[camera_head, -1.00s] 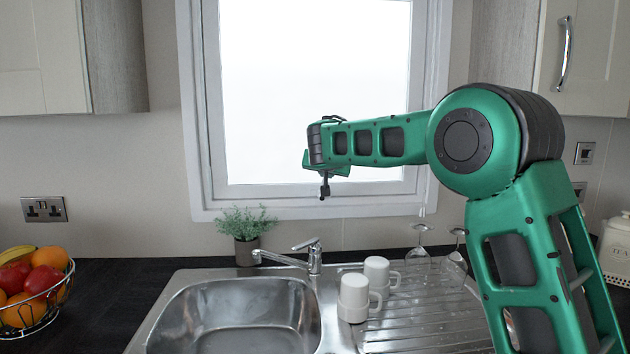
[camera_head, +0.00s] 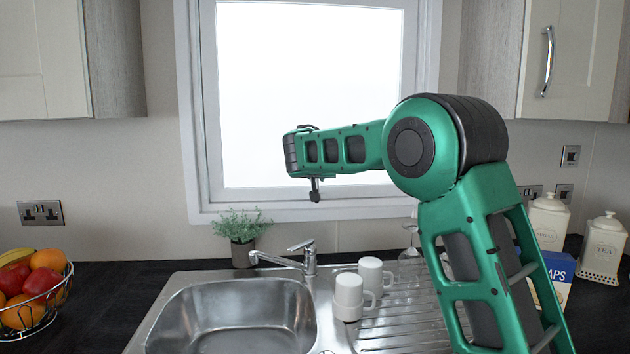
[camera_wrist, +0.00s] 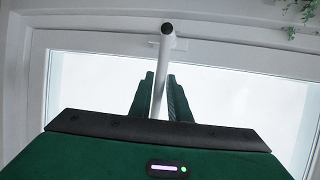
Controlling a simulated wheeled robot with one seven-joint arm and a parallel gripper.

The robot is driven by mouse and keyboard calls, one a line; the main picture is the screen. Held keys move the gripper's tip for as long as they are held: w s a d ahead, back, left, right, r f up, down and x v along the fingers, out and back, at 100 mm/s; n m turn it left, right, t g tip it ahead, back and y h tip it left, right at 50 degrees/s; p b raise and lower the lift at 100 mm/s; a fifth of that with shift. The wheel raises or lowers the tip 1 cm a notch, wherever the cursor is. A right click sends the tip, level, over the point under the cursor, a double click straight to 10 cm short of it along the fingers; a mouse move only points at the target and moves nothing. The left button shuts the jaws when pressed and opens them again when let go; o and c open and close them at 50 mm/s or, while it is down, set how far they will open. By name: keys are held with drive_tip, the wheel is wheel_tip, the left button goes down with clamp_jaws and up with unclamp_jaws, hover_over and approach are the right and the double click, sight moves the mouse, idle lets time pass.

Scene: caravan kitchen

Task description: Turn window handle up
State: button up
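The window handle (camera_wrist: 165,60) is a pale bar with a round end, mounted on the white window frame. In the wrist view it runs from the frame down between the two dark green fingers of my gripper (camera_wrist: 160,76). One finger lies on each side of the bar. I cannot tell whether they press on it. In the head view my gripper is at the far end of my arm, in front of the lower window (camera_head: 310,95); its fingers and the handle cannot be made out there.
Below the window are a potted plant (camera_head: 241,228), a tap (camera_head: 309,258), a sink (camera_head: 235,318) and white mugs (camera_head: 348,296) on the drainer. A fruit basket (camera_head: 40,318) is at left. Cream canisters (camera_head: 603,250) and a blue box (camera_head: 562,272) stand at right. Wall cupboards (camera_head: 570,60) flank the window.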

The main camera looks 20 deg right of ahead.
drive_tip(key=shift+o, duration=1.2)
drive_tip(key=shift+a+f, duration=0.15)
drive_tip(key=shift+s+r, duration=0.1)
drive_tip(key=shift+r, duration=0.15)
drive_tip(key=v, duration=1)
drive_tip(key=shift+s, duration=0.15)
